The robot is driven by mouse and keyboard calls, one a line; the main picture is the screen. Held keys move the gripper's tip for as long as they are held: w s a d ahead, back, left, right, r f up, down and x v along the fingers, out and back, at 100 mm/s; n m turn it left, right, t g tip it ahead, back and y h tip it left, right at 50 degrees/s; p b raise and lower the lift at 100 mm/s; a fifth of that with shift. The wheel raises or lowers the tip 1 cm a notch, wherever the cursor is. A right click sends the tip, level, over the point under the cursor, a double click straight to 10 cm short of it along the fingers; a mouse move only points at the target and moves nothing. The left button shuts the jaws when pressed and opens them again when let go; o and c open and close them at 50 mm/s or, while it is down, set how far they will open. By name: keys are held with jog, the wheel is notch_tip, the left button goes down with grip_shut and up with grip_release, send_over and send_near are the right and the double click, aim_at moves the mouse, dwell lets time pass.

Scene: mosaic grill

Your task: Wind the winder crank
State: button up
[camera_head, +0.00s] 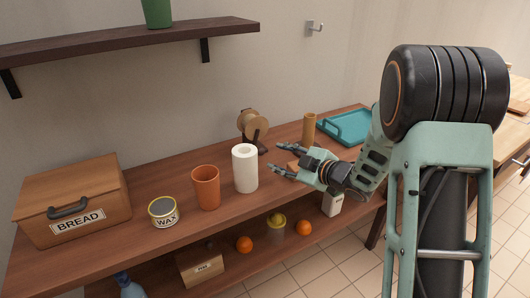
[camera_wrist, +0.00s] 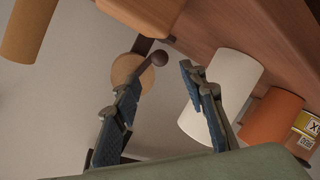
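The winder (camera_head: 253,124) stands on the wooden counter near the wall, with a round tan wooden spool on a dark stand. In the wrist view its spool face (camera_wrist: 127,70) shows beyond my left finger, and a dark round crank knob (camera_wrist: 159,58) on a dark arm shows just ahead of the gap between my fingertips. My gripper (camera_head: 276,158) is open and empty, its fingers pointing left in the head view, in front of the winder and a little to its right. The fingers also show apart in the wrist view (camera_wrist: 160,80). I see no contact with the knob.
A white roll (camera_head: 245,170) and orange cup (camera_head: 206,188) stand left of my gripper, with a wax tin (camera_head: 163,212) and bread box (camera_head: 75,195) farther left. A tan cylinder (camera_head: 308,129) and teal tray (camera_head: 350,126) are to the right. A shelf (camera_head: 130,38) hangs above.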

aim_at(263, 152)
jog(key=b+x, duration=0.1)
jog(key=x, duration=0.7)
jog(key=shift+w+a+f, duration=0.1)
jog(key=shift+w+a, duration=0.05)
grip_shut()
